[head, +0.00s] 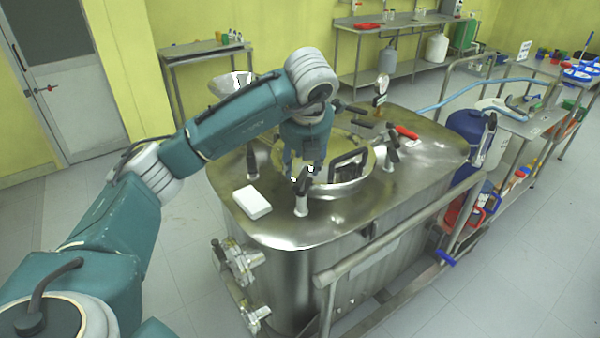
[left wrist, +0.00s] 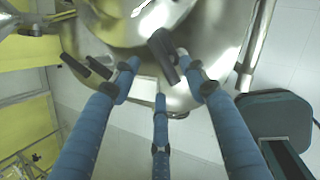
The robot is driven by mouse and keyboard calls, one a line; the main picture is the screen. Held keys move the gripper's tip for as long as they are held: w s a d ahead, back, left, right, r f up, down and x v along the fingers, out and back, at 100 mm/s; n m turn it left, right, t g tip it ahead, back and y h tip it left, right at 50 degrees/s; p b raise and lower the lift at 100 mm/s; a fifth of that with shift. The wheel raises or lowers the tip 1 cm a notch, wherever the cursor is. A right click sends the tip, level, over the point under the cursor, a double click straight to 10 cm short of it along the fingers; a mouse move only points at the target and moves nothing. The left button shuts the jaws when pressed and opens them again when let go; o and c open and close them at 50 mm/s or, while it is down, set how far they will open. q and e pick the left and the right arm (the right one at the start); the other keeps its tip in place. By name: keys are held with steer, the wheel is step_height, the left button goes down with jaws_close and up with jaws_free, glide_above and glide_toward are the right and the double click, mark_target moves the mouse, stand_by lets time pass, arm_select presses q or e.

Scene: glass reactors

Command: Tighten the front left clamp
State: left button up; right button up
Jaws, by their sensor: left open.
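The steel reactor (head: 330,255) has a round lid with several clamps with black handles around it. The front left clamp (head: 301,192) stands at the near edge of the lid, its dark handle upright. My left gripper (head: 305,168) is above and just behind this clamp, pointing down, and partly overlaps it. In the left wrist view its three blue fingers (left wrist: 158,80) are spread and empty. A black clamp handle (left wrist: 162,55) shows by the right fingertip; contact cannot be told. Another clamp (head: 252,160) stands at the left. My right gripper is out of view.
A white block (head: 252,202) lies on the reactor top left of the front clamp. A black lid handle (head: 348,165) and a right clamp (head: 392,148) stand close by. A steel rail (head: 400,225) runs along the front right. A blue drum (head: 470,135) stands at the right.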

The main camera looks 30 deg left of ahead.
arm_select(q)
steer(key=v, duration=0.4)
steer(key=shift+r, duration=0.15)
steer(key=shift+d, duration=0.1)
